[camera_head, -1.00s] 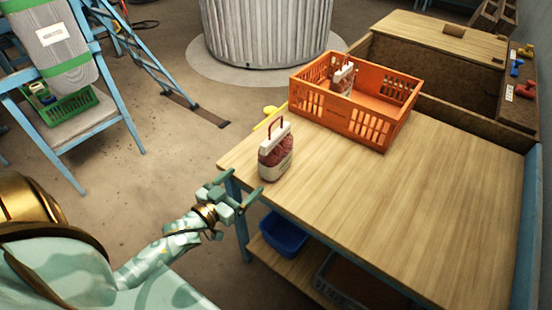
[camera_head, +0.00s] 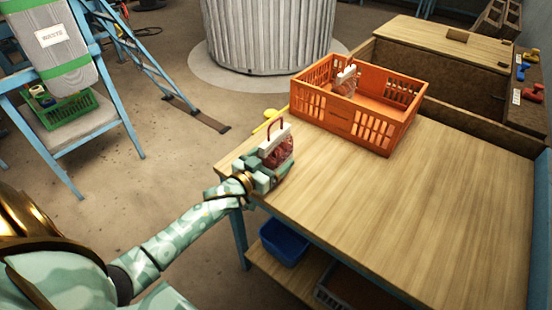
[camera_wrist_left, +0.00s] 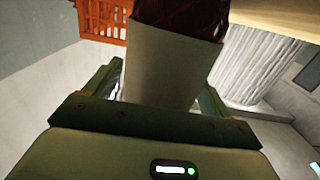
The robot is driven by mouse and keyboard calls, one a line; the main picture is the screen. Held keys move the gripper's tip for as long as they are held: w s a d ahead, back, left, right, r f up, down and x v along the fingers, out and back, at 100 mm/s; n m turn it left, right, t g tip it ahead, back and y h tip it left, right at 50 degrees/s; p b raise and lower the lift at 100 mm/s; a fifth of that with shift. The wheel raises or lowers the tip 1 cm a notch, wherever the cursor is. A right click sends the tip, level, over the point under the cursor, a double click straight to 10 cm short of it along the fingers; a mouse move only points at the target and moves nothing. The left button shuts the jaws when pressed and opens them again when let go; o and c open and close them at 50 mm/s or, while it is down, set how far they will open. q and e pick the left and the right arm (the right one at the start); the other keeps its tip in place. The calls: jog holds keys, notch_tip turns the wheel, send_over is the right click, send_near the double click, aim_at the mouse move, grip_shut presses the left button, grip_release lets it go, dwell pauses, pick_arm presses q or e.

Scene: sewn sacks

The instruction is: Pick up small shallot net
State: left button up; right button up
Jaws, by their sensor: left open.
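A small shallot net (camera_head: 282,152) with a white top and a dark red handle stands upright near the left corner of the wooden table. My left gripper (camera_head: 275,173) is at the net, its fingers on either side of the lower part. In the left wrist view the net's pale label band (camera_wrist_left: 168,70) and dark red mesh are between the open fingers (camera_wrist_left: 160,92). Whether the fingers touch it I cannot tell. A similar net (camera_head: 346,80) stands in the orange crate (camera_head: 352,122). My right gripper is out of view.
The wooden table (camera_head: 400,210) is clear to the right of the net. A blue bin (camera_head: 284,243) sits on the shelf below. Yellow items (camera_head: 268,121) show behind the table's left edge. A ribbed grey drum (camera_head: 268,35) stands behind.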

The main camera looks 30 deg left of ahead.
aim_at(272, 149)
pick_arm(q)
jog(key=shift+c, duration=0.3)
